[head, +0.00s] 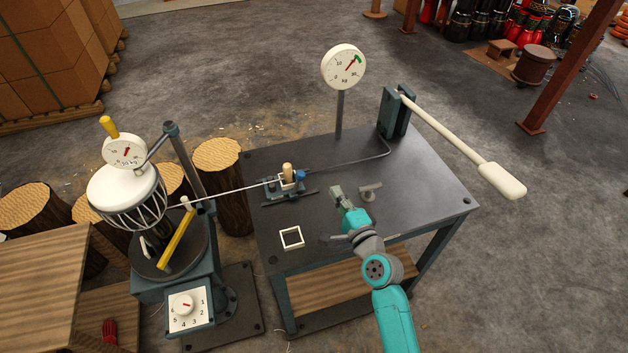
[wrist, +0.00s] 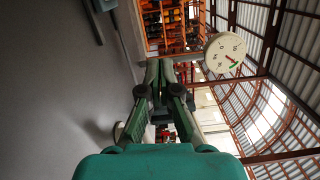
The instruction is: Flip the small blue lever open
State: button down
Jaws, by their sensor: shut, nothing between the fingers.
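A small blue part (head: 300,175), which looks like the lever, sits on the right side of a small clamp fixture (head: 283,186) on the dark table. A short tan wooden peg (head: 287,170) stands up beside it. Whether the lever is open or closed is too small to tell. My gripper (head: 336,191) is shut and empty, to the right of the blue part and apart from it, low over the table. In the wrist view my gripper (wrist: 160,68) shows its fingers together with nothing held. I cannot make out the lever there for sure.
The dark table (head: 430,200) carries a white square frame (head: 291,238), a small grey knob (head: 370,190) right of my gripper, a dial gauge (head: 343,67) on a post and a long white-handled lever (head: 500,180). A thin rod runs left to a drum machine (head: 125,195).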

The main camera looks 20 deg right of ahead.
aim_at(297, 184)
jog(key=w, duration=0.4)
jog(key=w+a, duration=0.1)
jog(key=shift+w, duration=0.4)
jog(key=shift+a+r, duration=0.15)
jog(key=shift+a, duration=0.8)
jog(key=shift+w+a+r, duration=0.1)
jog(key=shift+w+a, duration=0.05)
jog(key=shift+a, duration=0.65)
jog(key=shift+a, duration=0.1)
